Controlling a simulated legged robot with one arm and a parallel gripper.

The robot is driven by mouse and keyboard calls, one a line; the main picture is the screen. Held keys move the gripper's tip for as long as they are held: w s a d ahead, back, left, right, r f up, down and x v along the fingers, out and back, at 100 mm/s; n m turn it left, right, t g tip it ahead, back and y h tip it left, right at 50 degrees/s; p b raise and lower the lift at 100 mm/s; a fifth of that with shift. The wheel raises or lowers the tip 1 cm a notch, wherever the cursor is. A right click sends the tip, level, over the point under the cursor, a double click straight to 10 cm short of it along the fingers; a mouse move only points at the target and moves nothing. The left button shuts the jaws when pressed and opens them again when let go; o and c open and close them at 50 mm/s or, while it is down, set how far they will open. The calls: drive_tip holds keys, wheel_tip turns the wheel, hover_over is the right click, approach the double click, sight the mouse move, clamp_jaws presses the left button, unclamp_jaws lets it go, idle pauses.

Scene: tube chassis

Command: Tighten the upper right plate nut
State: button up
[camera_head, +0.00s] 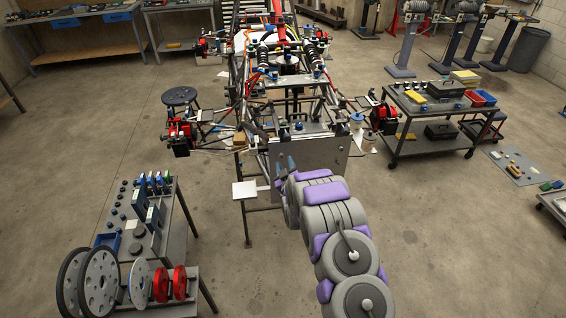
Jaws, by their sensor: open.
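The tube chassis (288,88) stands in the middle of the room. A grey plate (332,158) is upright at its near end. A small blue fitting (298,126) sits near the plate's top edge. I cannot make out the upper right plate nut; the nuts are too small, and my arm covers the plate's lower part.
A table (172,222) with wheels, discs and small parts stands at the left front. A tool cart (430,147) with bins stands right of the chassis. A round stool (180,96) and a white square pad (244,190) are left of it.

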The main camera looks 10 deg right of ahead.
sight(281, 155)
drive_tip(key=shift+w+a, duration=0.25)
drive_tip(key=shift+w, duration=0.4)
drive_tip(key=shift+w+a, duration=0.25)
drive_tip(key=shift+w, duration=0.4)
drive_tip(key=shift+d, duration=0.5)
drive_tip(key=c, duration=0.4)
drive_tip(key=shift+a, duration=0.1)
drive_tip(key=c, duration=0.4)
drive_tip(key=shift+a, duration=0.15)
clamp_jaws()
